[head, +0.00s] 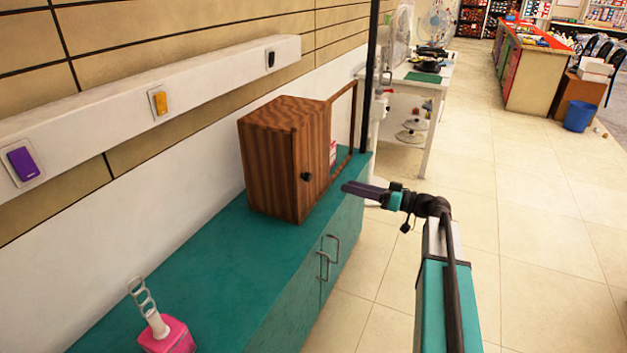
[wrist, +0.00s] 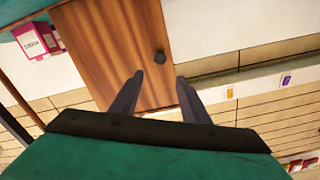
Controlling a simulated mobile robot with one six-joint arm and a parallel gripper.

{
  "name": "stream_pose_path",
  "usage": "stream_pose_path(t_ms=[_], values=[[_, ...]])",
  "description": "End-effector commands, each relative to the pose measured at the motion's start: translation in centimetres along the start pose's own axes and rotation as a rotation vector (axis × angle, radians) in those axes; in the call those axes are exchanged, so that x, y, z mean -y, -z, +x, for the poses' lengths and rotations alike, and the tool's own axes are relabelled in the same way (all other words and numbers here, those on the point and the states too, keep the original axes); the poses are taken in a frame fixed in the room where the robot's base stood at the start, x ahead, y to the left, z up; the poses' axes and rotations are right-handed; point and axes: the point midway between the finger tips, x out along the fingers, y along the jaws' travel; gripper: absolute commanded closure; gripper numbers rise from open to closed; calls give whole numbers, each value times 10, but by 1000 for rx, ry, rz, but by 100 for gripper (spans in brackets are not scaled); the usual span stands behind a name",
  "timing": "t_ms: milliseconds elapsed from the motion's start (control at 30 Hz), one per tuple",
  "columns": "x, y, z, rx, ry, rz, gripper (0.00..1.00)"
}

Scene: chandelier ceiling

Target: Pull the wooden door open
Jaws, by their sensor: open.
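The wooden door (head: 315,160) is the striped brown front of a small wooden cabinet (head: 270,170) on a teal counter. It looks shut in the head view. Its dark round knob (head: 306,177) sits near the door's left edge. My gripper (head: 345,187) is right of the knob in the head view, in front of the door and apart from it. In the wrist view, the door (wrist: 115,50) and knob (wrist: 160,58) lie beyond my gripper (wrist: 158,93). Its two fingers are spread and empty, with the knob showing between and beyond their tips.
The teal counter (head: 190,260) runs along the wall, with metal handles on its front. A pink-based object (head: 167,335) stands at its near end. A thin wooden frame (head: 353,115) and a pink-and-white box (head: 333,152) are beside the cabinet. Tiled floor (head: 540,240) to the right is clear.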

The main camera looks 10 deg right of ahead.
Motion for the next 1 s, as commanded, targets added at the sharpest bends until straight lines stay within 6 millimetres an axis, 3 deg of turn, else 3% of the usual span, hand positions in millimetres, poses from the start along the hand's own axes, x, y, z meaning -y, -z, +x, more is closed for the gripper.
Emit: stream_pose_path(t_ms=[367, 1000], values=[[0, -1, 13, 3, 2, 2, 58], [0, -2, 100, 4, 3, 2, 58]])
